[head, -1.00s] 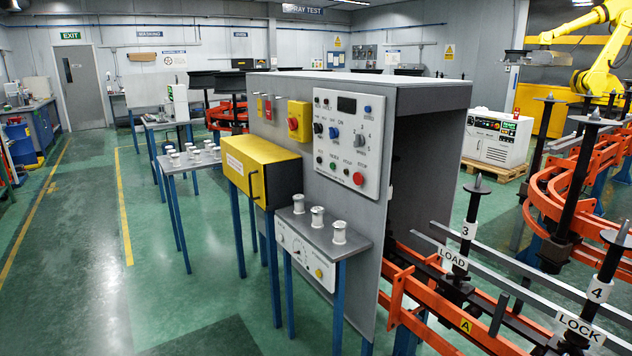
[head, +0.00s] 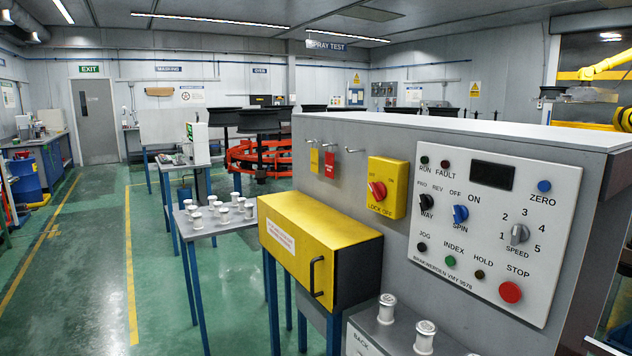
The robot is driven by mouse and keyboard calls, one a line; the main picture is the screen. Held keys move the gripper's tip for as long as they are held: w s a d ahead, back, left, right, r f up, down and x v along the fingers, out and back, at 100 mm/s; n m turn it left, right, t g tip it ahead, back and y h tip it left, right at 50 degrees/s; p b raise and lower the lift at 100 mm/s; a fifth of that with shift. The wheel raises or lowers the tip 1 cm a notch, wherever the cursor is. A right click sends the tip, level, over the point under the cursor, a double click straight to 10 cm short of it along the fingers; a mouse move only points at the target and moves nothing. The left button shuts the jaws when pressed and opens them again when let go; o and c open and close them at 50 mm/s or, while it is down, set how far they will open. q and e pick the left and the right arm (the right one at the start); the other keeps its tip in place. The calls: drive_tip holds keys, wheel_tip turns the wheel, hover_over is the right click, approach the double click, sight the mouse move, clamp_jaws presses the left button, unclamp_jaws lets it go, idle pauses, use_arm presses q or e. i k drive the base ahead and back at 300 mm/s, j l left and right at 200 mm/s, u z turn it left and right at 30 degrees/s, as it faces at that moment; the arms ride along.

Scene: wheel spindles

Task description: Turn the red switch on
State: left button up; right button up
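The red switch (head: 377,191) is a rotary knob on a yellow box (head: 388,205) marked "LOCK OFF". The box is mounted on the grey side wall of the large cabinet, left of the white control panel. The knob looks tilted rather than upright. Neither of my grippers is in view, and nothing touches the switch.
The white control panel (head: 493,265) carries several knobs and buttons, including a red stop button (head: 510,292). A yellow box with a handle (head: 320,248) juts out below the switch. White spindles stand on a small grey shelf (head: 372,327) in front. Green floor (head: 90,300) is clear at left.

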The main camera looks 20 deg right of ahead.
sight(378, 188)
drive_tip(key=i+z, duration=0.2)
drive_tip(key=i, duration=0.35)
drive_tip(key=i+j+z, duration=0.2)
drive_tip(key=i, duration=0.35)
drive_tip(key=i+j+z, duration=0.2)
drive_tip(key=i, duration=0.35)
